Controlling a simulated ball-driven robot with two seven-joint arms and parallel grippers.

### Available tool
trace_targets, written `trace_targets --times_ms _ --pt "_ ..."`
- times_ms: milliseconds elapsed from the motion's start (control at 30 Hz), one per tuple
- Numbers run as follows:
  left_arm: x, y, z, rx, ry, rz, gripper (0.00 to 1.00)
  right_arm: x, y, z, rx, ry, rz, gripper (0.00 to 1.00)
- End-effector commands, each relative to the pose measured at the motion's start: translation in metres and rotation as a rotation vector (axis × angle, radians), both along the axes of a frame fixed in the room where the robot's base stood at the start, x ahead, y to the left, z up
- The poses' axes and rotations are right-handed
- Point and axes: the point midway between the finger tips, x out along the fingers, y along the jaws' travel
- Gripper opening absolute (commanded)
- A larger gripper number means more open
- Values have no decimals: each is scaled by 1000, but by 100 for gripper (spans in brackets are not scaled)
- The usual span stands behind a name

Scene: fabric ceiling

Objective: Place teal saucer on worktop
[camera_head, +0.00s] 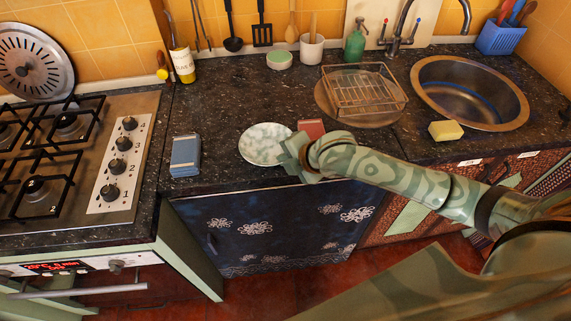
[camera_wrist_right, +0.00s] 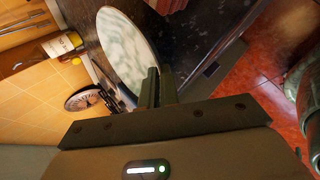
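The teal saucer (camera_head: 262,143) is round, with a pale, marbled white-green face, and shows over the front part of the dark speckled worktop (camera_head: 222,105). My right gripper (camera_head: 286,153) is at the saucer's right edge. In the right wrist view the saucer (camera_wrist_right: 125,48) runs to my right gripper's fingers (camera_wrist_right: 160,84), which are close together on its rim. I cannot tell whether the saucer's underside touches the worktop. My left gripper is not in view.
A blue box-like item (camera_head: 186,155) lies left of the saucer, and a red one (camera_head: 311,128) lies close behind my right gripper. A wire rack (camera_head: 365,92) stands farther back, with a sponge (camera_head: 446,130) near the sink (camera_head: 470,94). Worktop behind the saucer is clear.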

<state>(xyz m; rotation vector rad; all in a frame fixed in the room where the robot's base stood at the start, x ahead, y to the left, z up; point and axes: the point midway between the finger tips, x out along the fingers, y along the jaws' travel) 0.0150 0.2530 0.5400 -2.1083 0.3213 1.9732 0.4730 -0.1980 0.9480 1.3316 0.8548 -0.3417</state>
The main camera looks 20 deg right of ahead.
Motion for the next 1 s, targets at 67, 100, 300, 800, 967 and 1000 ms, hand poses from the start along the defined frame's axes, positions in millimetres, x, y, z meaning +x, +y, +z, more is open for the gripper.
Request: trace_targets --times_ms 67,100,300,800,967,1000 --pt "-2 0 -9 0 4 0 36 0 1 -15 3 2 1 0" --pt "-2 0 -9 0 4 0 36 0 0 -16 1 0 1 0" --pt "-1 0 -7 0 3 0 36 0 0 -14 1 -2 1 0" --pt "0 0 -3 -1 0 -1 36 -5 -2 -8 0 0 1 12" --pt "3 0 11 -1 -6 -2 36 -26 -10 17 -2 -1 2 12" --pt "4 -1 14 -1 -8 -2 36 -33 -13 24 -3 -1 2 12"
